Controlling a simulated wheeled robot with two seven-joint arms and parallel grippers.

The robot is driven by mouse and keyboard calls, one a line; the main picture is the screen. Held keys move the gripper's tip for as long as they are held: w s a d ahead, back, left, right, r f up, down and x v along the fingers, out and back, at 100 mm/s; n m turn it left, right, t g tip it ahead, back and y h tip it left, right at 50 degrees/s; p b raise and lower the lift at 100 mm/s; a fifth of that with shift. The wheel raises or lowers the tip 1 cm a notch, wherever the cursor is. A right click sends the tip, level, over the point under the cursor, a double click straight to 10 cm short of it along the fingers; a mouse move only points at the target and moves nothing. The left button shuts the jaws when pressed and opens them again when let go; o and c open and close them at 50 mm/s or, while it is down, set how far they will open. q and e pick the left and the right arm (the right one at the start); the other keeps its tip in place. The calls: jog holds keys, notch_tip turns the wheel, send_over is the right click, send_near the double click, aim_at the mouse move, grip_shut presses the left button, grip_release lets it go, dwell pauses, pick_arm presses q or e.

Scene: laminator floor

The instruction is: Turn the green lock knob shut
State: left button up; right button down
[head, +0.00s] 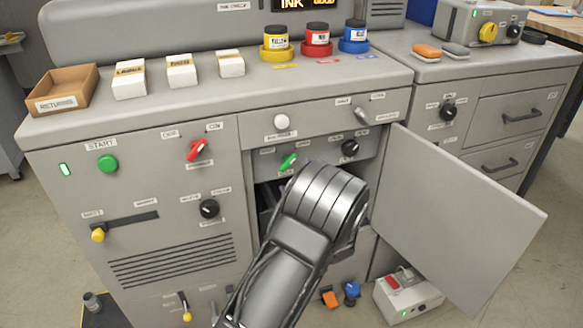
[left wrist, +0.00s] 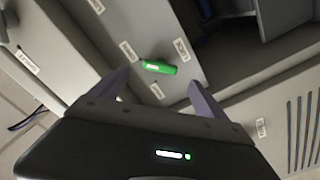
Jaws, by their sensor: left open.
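The green lock knob (head: 288,161) is a small elongated handle on the grey panel, at the upper left of the recess behind the open door. In the head view it lies tilted, just past the end of my left arm. In the left wrist view the green knob (left wrist: 159,66) lies nearly level, with small white labels around it. My left gripper (left wrist: 158,76) is open, one finger to each side of the knob, with visible gaps between. I cannot tell whether the fingertips reach past its face. In the head view my left arm hides these fingers. My right gripper is not in view.
A grey door (head: 455,215) stands open to the right of my left arm. A black knob (head: 350,148) sits right of the green one, and a white button (head: 281,121) above. A red switch (head: 198,150) is at left. A dark opening (head: 268,195) lies below.

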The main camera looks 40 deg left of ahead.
aim_at(289, 165)
pick_arm(q)
jog(key=x, duration=0.6)
jog(key=shift+w+a, duration=0.1)
jog(key=shift+a, duration=0.1)
jog(key=c, duration=1.4)
